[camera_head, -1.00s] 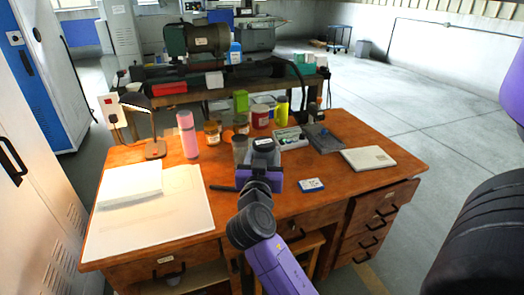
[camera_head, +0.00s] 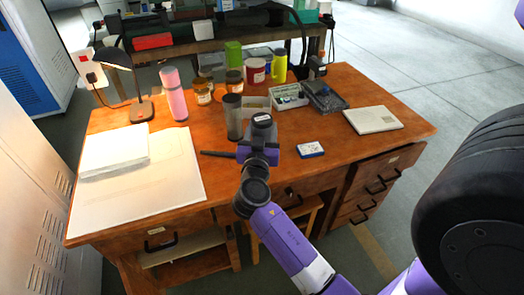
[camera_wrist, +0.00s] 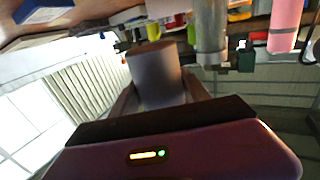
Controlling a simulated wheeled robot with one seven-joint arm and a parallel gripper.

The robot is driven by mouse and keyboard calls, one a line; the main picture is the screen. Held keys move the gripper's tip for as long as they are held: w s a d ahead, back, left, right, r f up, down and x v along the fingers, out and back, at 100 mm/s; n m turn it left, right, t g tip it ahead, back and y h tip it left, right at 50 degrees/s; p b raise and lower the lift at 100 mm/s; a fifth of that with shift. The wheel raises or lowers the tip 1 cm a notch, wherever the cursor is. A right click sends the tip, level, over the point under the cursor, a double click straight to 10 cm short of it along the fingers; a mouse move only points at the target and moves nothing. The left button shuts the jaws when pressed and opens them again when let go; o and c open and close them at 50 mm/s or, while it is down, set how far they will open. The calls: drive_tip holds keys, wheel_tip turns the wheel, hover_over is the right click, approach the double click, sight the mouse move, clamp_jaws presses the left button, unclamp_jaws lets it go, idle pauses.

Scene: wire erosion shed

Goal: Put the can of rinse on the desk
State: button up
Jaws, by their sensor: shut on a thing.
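My gripper (camera_head: 259,140) is over the front middle of the wooden desk (camera_head: 250,185). It is shut on a dark grey can (camera_wrist: 155,75), which I take to be the can of rinse. In the wrist view, which is upside down, the can sits between the fingers and its flat lower end shows. In the head view its dark top (camera_head: 262,122) shows just beyond the purple palm. Its lower part is hidden there, so I cannot tell if it touches the desk.
A grey tumbler (camera_head: 233,117) stands close left of my gripper. A blue-white box (camera_head: 310,150) lies to the right. Jars, a red mug (camera_head: 254,70), a yellow bottle (camera_head: 279,66) and a pink bottle (camera_head: 174,93) stand behind. Paper (camera_head: 140,190) covers the left; the right front is clear.

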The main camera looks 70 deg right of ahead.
wheel_tip(320, 180, down, 9)
drive_tip(key=shift+f+b, duration=0.15)
drive_tip(key=shift+b, duration=0.3)
drive_tip(key=shift+f+b, duration=0.2)
drive_tip(key=shift+b, duration=0.1)
drive_tip(key=o, duration=1.6)
drive_tip(key=shift+r, duration=0.2)
drive_tip(key=b+v, duration=0.2)
drive_tip(key=v, duration=1)
drive_tip(key=shift+s, duration=0.1)
